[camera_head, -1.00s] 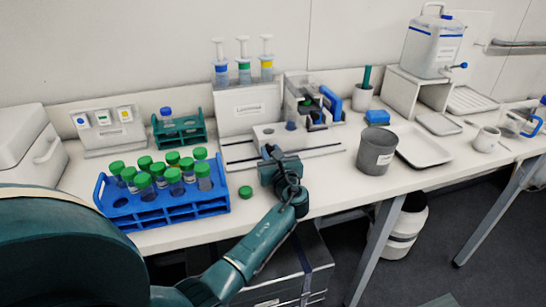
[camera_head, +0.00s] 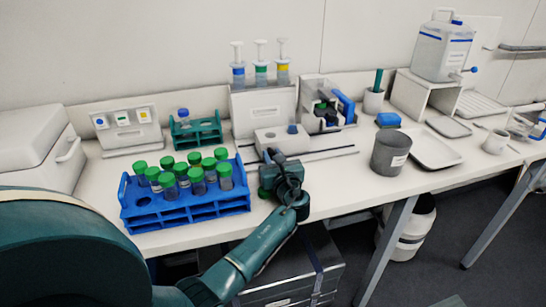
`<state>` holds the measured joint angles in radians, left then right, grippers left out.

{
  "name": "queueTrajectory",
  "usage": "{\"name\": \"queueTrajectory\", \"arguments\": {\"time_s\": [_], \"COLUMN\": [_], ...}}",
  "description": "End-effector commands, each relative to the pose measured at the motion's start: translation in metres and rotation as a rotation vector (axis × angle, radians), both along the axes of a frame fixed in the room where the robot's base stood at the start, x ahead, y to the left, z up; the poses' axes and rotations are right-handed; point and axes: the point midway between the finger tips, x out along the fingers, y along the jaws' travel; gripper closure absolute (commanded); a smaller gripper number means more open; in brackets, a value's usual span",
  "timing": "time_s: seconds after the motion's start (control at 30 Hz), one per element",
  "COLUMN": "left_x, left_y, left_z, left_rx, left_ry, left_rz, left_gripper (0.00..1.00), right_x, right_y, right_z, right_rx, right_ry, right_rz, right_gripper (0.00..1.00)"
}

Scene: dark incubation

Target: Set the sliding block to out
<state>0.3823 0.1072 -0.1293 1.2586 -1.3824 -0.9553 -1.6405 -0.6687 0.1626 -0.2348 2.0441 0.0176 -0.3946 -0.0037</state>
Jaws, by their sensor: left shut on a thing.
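The sliding block (camera_head: 270,141) is a pale grey block with a blue-topped piece (camera_head: 292,129) standing on its right part. It sits on two dark rails (camera_head: 335,152) in front of the white labelled box and left of the open-fronted housing (camera_head: 318,97). My left gripper (camera_head: 274,157) is at the near side of the block, shut. Its jaws hide what they hold, which looks to be the block's front part. My right gripper is not in view.
A blue rack (camera_head: 190,212) of green-capped tubes stands close left of my gripper. A grey beaker (camera_head: 388,157) and a white tray (camera_head: 447,160) stand to the right. The rails' right part is clear.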

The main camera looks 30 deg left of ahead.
Motion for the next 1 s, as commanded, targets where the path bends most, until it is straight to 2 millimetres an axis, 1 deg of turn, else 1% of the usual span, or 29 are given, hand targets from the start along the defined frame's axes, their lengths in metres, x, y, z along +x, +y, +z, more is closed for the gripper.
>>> {"name": "queueTrajectory", "arguments": {"time_s": [0.03,0.07,0.3,0.53,0.67,0.77,1.0], "left_x": [0.0,0.0,0.0,0.0,-0.006,-0.016,-0.051], "left_y": [0.001,0.001,0.0,0.0,-0.007,-0.02,-0.061], "left_z": [0.001,0.001,0.001,0.0,0.0,-0.001,-0.001], "left_rx": [0.0,0.0,0.001,0.001,0.0,-0.001,-0.003], "left_ry": [-0.001,-0.001,-0.001,-0.001,0.0,0.0,0.0], "left_rz": [0.001,0.001,0.0,0.0,-0.002,-0.003,-0.002], "left_gripper": [1.0,0.75,0.56,0.56,0.56,0.56,0.56], "right_x": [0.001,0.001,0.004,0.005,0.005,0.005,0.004], "right_y": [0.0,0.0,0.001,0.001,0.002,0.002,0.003], "right_z": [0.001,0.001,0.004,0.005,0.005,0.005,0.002], "right_rx": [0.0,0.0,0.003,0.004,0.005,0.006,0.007], "right_ry": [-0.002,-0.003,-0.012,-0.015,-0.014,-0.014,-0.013], "right_rz": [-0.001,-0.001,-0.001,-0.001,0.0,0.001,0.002], "right_gripper": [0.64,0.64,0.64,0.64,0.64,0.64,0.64]}}
